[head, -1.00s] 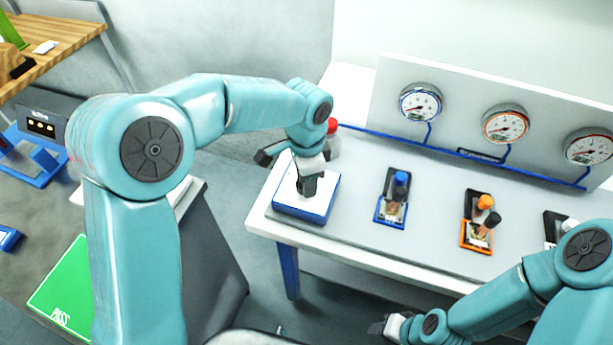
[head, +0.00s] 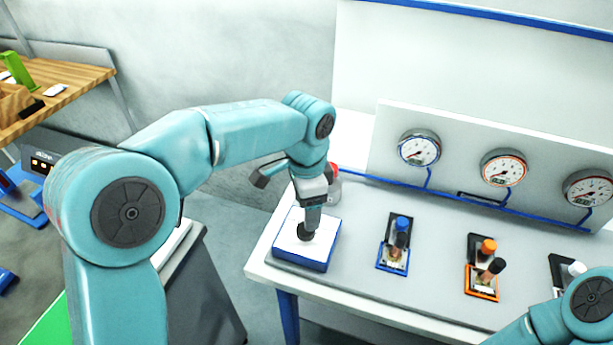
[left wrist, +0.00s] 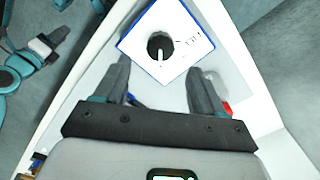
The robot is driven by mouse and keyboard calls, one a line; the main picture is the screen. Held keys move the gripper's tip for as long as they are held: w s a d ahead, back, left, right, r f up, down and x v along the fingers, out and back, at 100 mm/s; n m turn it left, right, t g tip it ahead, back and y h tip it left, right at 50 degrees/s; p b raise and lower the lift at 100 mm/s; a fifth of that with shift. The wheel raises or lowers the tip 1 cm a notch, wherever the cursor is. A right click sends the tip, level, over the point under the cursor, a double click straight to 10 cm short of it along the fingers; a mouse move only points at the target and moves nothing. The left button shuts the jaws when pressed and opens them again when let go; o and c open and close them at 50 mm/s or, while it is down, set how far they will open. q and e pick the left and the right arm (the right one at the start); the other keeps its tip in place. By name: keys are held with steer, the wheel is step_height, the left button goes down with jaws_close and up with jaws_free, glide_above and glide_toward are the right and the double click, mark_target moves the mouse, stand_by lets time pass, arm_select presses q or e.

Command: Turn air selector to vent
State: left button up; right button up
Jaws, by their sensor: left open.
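The air selector is a blue-sided box with a white top (head: 318,252) at the table's left end. Its round black knob (head: 304,232) shows partly behind my left gripper (head: 312,215), which points down over the box. In the left wrist view the box top (left wrist: 182,62) lies beyond the open, empty fingers (left wrist: 158,82). The knob (left wrist: 160,46) is between their lines, apart from them, its white mark pointing toward the gripper. Small lettering is on the top, right of the knob, too small to read surely. My right gripper (left wrist: 45,45) seems to show small at the wrist view's left edge.
A red-topped object (head: 334,172) stands just behind the box. Blue (head: 396,245) and orange (head: 484,268) valve units stand to the right. Gauges (head: 418,148) on a panel and a blue pipe (head: 350,178) line the back. Table between box and blue unit is clear.

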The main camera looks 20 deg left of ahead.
arm_select(q)
step_height(320, 180, up, 10)
steer(key=shift+f, duration=0.15)
stand_by(0.6)
